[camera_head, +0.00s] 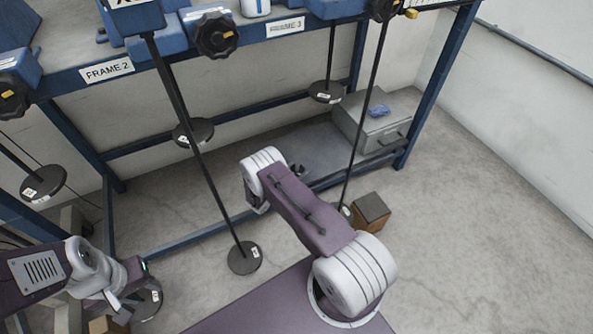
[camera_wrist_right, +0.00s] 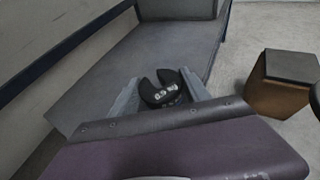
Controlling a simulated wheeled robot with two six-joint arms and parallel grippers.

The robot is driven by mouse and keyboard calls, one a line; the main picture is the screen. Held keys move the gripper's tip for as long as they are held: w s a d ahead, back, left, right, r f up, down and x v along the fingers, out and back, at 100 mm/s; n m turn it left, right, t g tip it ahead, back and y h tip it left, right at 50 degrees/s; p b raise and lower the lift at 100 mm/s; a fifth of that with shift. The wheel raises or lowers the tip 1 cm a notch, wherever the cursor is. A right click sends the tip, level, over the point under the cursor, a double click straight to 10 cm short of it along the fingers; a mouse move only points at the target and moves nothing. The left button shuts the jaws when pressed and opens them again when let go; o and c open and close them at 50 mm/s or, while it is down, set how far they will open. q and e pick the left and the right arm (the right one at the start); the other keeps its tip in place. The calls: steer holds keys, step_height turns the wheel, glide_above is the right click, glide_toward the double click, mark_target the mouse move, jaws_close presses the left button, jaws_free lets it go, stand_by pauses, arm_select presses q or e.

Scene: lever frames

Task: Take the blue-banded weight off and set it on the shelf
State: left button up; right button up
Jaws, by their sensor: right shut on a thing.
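In the right wrist view, my right gripper (camera_wrist_right: 158,84) is shut on a dark slotted weight (camera_wrist_right: 168,96), with a grey finger on each side. Small pale marks show on the weight; no blue band can be made out. It is over the grey shelf (camera_wrist_right: 115,70), and I cannot tell whether it touches. In the head view the shelf (camera_head: 325,140) lies low in frame 3, and a small dark shape at its front edge is partly hidden by my right arm. My left gripper (camera_head: 128,297) is at the lower left, close to a dark disc weight (camera_head: 148,303); its jaw opening is unclear.
A grey box (camera_head: 365,122) with a blue cloth (camera_head: 379,111) stands on the shelf's right end. A brown block (camera_head: 371,212) sits on the floor beside a hanging rod (camera_head: 366,105). Another rod carries a low dark disc (camera_head: 244,259). The shelf's middle looks clear.

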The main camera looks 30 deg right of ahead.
arm_select(q)
steer(key=shift+f, duration=0.6)
arm_select(e)
steer(key=shift+f, duration=0.65)
arm_select(q)
steer(key=shift+f+b, duration=0.35)
steer(key=shift+b, duration=0.3)
arm_select(e)
steer(key=shift+f, duration=0.45)
steer(key=o, duration=1.7)
steer(key=shift+o, duration=0.2)
steer(key=shift+s+a+r+p, duration=0.15)
steer(key=shift+a+r+p, duration=0.15)
steer(key=shift+p, duration=0.1)
steer(key=p+v, duration=0.4)
steer(key=v, duration=0.4)
arm_select(q)
step_height(320, 180, up, 5)
steer(key=shift+r, duration=0.1)
arm_select(e)
steer(key=shift+a, duration=0.15)
